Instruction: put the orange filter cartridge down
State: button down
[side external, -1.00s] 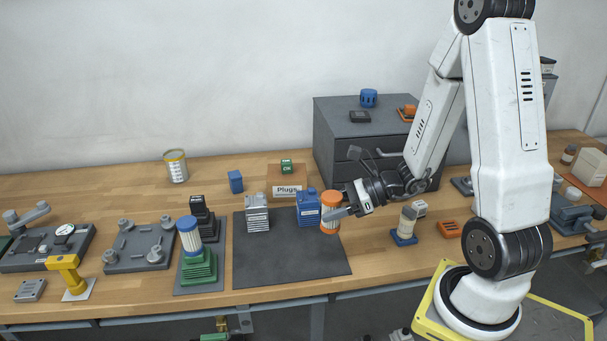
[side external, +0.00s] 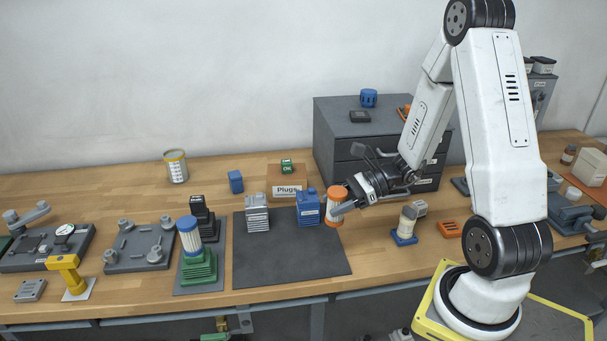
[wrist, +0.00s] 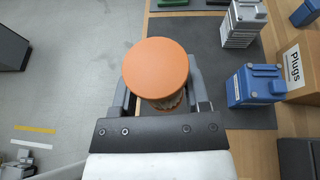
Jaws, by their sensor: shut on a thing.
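The orange filter cartridge (side external: 335,206) has orange end caps and a pale pleated middle. It stands upright in my gripper (side external: 342,208), whose fingers are shut on its sides. In the side view it is at the right edge of the dark mat (side external: 290,255), just right of a blue block-shaped unit (side external: 308,208). I cannot tell whether its base touches the surface. In the wrist view the cartridge's round orange top (wrist: 156,68) sits between the two fingers and hides most of its body.
A grey finned block (side external: 257,213) stands on the mat left of the blue unit. The Plugs box (side external: 287,186) and a grey drawer cabinet (side external: 335,140) are behind. The mat's front is clear.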

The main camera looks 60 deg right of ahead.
jog(key=s+d+f+n+g+y, duration=0.2)
jog(key=d+f+n+g, duration=0.1)
jog(key=d, duration=0.4)
jog(key=shift+s+f+g, duration=0.15)
jog(key=shift+f+g, duration=0.25)
jog(key=shift+f, duration=2.25)
jog(key=shift+f, duration=0.1)
jog(key=shift+f, duration=1.65)
jog(key=shift+f, duration=0.2)
jog(key=shift+c, duration=0.4)
grip_release()
jog(key=shift+r, duration=0.2)
